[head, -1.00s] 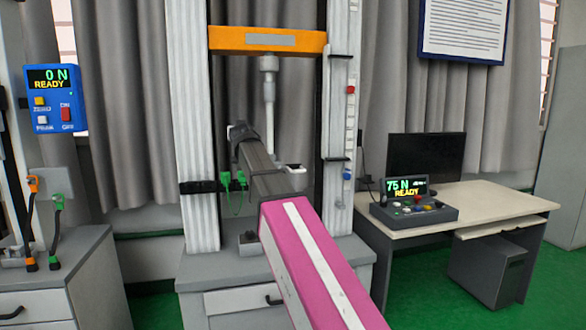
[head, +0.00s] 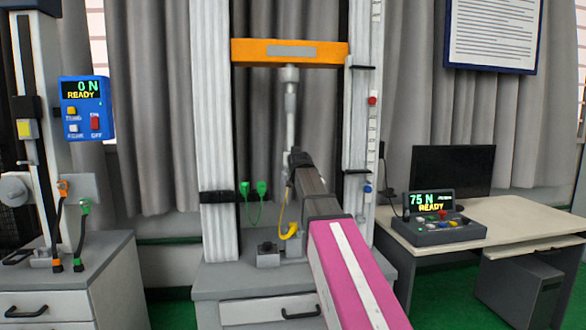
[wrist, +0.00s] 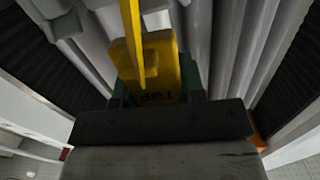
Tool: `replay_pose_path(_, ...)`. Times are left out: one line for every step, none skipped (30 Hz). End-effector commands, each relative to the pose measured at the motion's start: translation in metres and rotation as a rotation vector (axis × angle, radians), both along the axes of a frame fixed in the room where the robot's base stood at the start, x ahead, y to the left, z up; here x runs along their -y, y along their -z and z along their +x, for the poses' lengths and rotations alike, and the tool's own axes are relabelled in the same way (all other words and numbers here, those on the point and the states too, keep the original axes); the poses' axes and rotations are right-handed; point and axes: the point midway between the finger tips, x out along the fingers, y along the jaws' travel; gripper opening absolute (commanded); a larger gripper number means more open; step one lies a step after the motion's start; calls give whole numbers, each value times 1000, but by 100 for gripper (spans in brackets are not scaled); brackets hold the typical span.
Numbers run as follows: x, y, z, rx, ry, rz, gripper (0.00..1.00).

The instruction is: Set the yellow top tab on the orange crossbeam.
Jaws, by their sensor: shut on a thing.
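The orange crossbeam (head: 290,52) spans the two pale columns at the top of the tower in the head view, with a grey plate on its front. My gripper (head: 298,158) is well below it, near the lower end of the hanging grey rod. In the wrist view my gripper (wrist: 158,88) is shut on the yellow top tab (wrist: 140,62), which bears the word TOP. A yellow strip runs up from the tab. In the head view a yellow strap or cable (head: 283,208) hangs beside my gripper; the tab itself is not clear there.
A grey rod (head: 290,105) hangs under the crossbeam. Green plugs (head: 261,188) sit at the left column. A blue display box (head: 87,108) is at left. A desk (head: 530,222) with a monitor (head: 452,172) and control box (head: 438,225) stands at right.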

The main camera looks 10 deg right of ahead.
Motion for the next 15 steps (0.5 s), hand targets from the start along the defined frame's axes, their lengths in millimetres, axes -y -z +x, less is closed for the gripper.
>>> replay_pose_path(1,2,0,0,0,0,0)
replay_pose_path(1,4,0,-1,0,0,0)
replay_pose_path(1,8,0,-2,0,0,0)
replay_pose_path(1,11,0,-2,0,0,0)
replay_pose_path(1,15,0,-2,0,0,0)
replay_pose_path(0,20,-1,-2,0,-1,0)
replay_pose_path(0,24,-1,-1,0,-1,0)
replay_pose_path(0,28,-1,-1,0,-1,0)
replay_pose_path(0,34,-1,-2,0,-1,0)
replay_pose_path(0,37,-1,-2,0,-1,0)
replay_pose_path(0,39,0,-1,0,-1,0)
replay_pose_path(0,40,0,0,0,-1,0)
replay_pose_path(0,41,0,0,0,0,0)
replay_pose_path(0,41,0,1,0,0,0)
replay_pose_path(0,40,0,1,0,0,0)
